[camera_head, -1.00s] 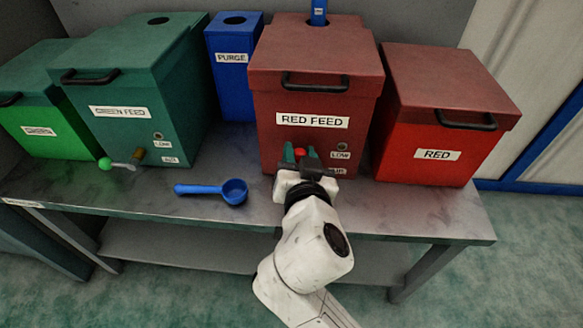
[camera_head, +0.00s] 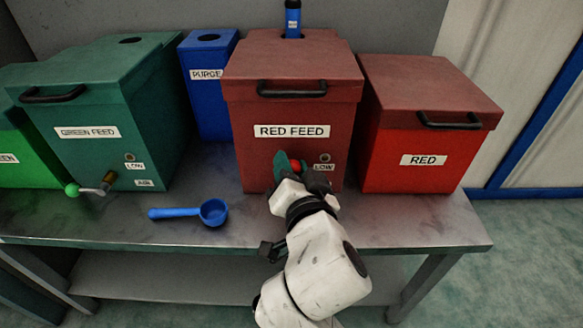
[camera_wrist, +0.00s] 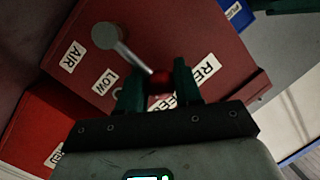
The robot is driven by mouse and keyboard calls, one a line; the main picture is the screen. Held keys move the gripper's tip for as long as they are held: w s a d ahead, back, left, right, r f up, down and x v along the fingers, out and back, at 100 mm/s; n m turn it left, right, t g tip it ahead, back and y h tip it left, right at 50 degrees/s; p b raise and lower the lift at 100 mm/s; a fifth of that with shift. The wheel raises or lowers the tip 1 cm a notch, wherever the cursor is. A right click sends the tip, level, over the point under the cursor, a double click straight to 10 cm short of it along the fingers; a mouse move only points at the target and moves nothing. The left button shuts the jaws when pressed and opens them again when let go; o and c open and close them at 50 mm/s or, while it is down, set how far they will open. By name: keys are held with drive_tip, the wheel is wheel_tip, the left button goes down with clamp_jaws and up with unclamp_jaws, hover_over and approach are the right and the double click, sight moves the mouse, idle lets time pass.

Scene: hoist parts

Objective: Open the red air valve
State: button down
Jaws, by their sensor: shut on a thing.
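The red feed box (camera_head: 256,165) stands on the bench with its air valve low on the front. In the wrist view the valve shows as a grey pivot cap (camera_wrist: 105,35) with a grey lever (camera_wrist: 132,58) ending in a red knob (camera_wrist: 160,78). The knob also shows in the head view (camera_head: 296,166). My gripper (camera_wrist: 158,82) is shut on the red knob, one green finger on each side. In the head view my gripper (camera_head: 290,164) is tilted at the box front and hides the pivot and the AIR label.
A red box (camera_head: 410,178) stands close on the right. A blue scoop (camera_head: 188,212) lies on the bench (camera_head: 130,225) to the left. The green feed box (camera_head: 155,150) has a green-knobbed valve (camera_head: 90,189). A blue purge box (camera_head: 213,110) stands behind.

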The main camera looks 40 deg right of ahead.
drive_tip(key=shift+a+f, duration=0.2)
drive_tip(key=c, duration=1)
unclamp_jaws()
drive_tip(key=shift+o, duration=1)
drive_tip(key=shift+r, duration=0.1)
drive_tip(key=shift+d, duration=0.1)
drive_tip(key=p+v, duration=0.1)
drive_tip(key=v, duration=0.9)
drive_tip(key=shift+s+a+p, duration=0.25)
drive_tip(key=shift+s+p, duration=0.05)
drive_tip(key=shift+s, duration=0.05)
